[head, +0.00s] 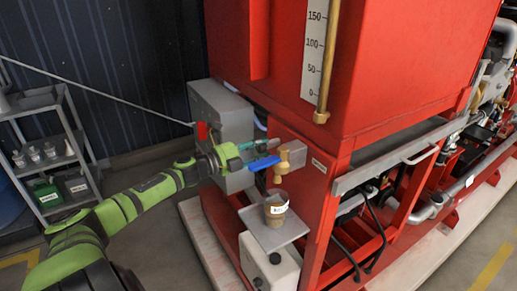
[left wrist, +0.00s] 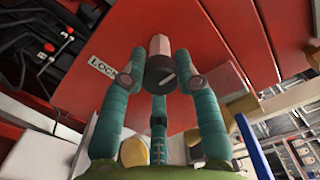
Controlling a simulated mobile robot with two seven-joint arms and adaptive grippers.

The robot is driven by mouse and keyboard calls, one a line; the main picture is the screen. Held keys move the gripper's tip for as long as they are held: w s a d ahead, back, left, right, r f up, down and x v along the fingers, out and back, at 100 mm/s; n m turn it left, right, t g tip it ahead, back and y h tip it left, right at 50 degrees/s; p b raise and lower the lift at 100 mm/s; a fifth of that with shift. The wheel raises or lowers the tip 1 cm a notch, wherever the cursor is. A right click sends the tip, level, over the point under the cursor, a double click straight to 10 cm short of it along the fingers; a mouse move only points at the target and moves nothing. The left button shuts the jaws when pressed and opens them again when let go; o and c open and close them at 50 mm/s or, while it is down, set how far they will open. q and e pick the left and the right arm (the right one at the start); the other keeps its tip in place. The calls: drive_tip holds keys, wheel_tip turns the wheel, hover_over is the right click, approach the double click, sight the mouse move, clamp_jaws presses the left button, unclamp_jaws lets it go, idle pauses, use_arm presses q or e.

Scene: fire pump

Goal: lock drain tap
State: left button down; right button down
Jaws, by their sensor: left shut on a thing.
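The brass drain tap (head: 288,157) juts from the red panel in the head view, with a blue lever handle (head: 264,163) pointing left. My left gripper (head: 268,146) is close beside it, just above the blue handle. In the left wrist view its teal fingers (left wrist: 163,78) are shut on a small cylinder (left wrist: 160,65) with a pinkish side and a dark, slotted end. The brass body (left wrist: 242,104) and blue handle (left wrist: 252,148) show to the right of the fingers there, apart from the cylinder. I cannot tell whether the cylinder touches the panel. My right gripper is not in view.
A grey box (head: 222,112) is behind my gripper. A red panel with a label (left wrist: 104,69) lies ahead. A metal shelf rack (head: 45,145) stands at the left.

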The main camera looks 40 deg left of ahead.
use_arm(q)
drive_tip(key=c, duration=0.9)
unclamp_jaws()
drive_tip(key=shift+s+a+f, duration=0.1)
drive_tip(key=shift+s+a, duration=0.05)
drive_tip(key=shift+s, duration=0.4)
drive_tip(key=v, duration=1.1)
drive_tip(key=shift+w, duration=0.15)
